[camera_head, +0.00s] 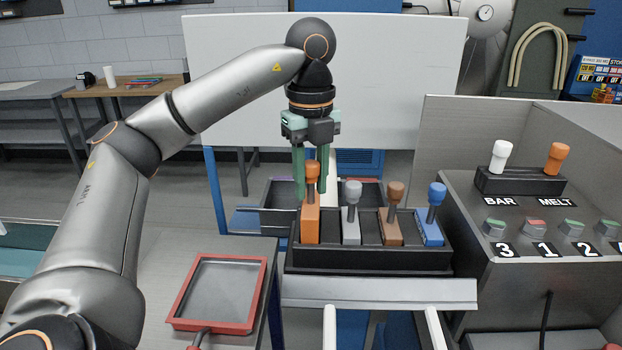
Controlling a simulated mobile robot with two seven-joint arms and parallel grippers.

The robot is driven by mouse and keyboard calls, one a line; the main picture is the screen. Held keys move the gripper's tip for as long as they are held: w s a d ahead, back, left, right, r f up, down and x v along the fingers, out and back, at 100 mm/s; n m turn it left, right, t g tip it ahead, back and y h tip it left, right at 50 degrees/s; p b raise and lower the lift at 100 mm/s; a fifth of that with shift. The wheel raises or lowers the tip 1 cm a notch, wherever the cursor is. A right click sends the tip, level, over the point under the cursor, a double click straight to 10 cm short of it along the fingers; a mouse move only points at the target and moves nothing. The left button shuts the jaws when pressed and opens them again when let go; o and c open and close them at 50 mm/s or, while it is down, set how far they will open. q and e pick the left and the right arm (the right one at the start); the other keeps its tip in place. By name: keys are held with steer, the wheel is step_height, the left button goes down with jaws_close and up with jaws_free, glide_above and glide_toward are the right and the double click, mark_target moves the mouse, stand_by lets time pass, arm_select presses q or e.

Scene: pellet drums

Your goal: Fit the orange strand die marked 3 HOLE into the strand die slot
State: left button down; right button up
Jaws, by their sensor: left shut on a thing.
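My left gripper (312,180) points straight down, with its green fingers shut on the knob of the orange die (310,222). The orange die is at the left end of a black rack (370,258). Its knob and top stand higher than those of the grey die (351,228), the brown die (391,230) and the blue die (430,230) in the same rack. I cannot tell whether its lower end is still in the rack. No 3 HOLE marking is legible, and I cannot make out the strand die slot. My right gripper is not in view.
A red-rimmed tray (262,290) lies on a grey stand at front left. A grey console (545,230) with a white lever (501,156), an orange lever (557,157) and numbered buttons stands at right. Behind the rack are dark bins (280,220) and a white board (400,80).

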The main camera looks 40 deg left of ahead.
mark_target(311, 203)
arm_select(q)
steer(key=shift+f+b, duration=1.2)
steer(key=shift+f, duration=0.55)
steer(key=c, duration=0.7)
jaws_free()
steer(key=shift+o, duration=1)
step_height(311, 203, up, 12)
steer(key=p, duration=0.6)
steer(key=shift+r+p, duration=0.25)
steer(key=shift+p, duration=0.1)
steer(key=shift+s, duration=0.1)
